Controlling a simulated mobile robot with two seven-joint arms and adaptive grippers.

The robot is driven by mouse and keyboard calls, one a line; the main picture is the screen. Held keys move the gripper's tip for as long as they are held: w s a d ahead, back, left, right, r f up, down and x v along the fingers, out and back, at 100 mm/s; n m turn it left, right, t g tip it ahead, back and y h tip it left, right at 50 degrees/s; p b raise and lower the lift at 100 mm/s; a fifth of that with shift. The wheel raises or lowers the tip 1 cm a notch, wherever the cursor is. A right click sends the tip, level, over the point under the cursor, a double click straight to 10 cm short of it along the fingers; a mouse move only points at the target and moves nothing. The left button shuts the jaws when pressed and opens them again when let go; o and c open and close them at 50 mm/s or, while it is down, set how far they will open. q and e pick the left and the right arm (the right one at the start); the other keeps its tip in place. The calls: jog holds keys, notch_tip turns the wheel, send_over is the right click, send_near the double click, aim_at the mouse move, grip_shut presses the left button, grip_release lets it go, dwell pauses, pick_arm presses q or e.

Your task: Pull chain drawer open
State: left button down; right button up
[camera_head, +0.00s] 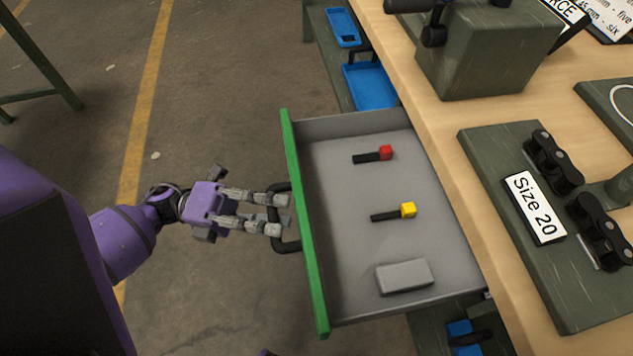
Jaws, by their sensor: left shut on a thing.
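The drawer (350,250) has a green front (303,225) and a grey inside, and it stands open out from under the wooden bench. My left gripper (281,213), on the purple arm from the left, is shut on the black drawer handle (285,245) at the front's outer side. Inside the drawer lie a black tool with a red end (385,153), a black tool with a yellow end (407,210) and a grey block (405,276). My right gripper is not in view.
The wooden bench top (440,150) runs along the right. It carries a green board (490,160) with a "Size 20" label (534,207) and dark chain pieces (553,160), and a green block (485,60). Blue trays (370,86) sit below at the back. Floor at left is mostly clear.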

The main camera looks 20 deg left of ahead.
pick_arm(q)
jog(key=s+a, duration=0.6)
jog(key=a, duration=0.2)
jog(key=shift+a+b, duration=0.3)
jog(key=shift+b, duration=0.15)
jog(key=c, duration=1.7)
grip_release()
jog(key=v, duration=1.2)
jog(key=shift+s+f, duration=0.1)
jog(key=shift+s, duration=0.05)
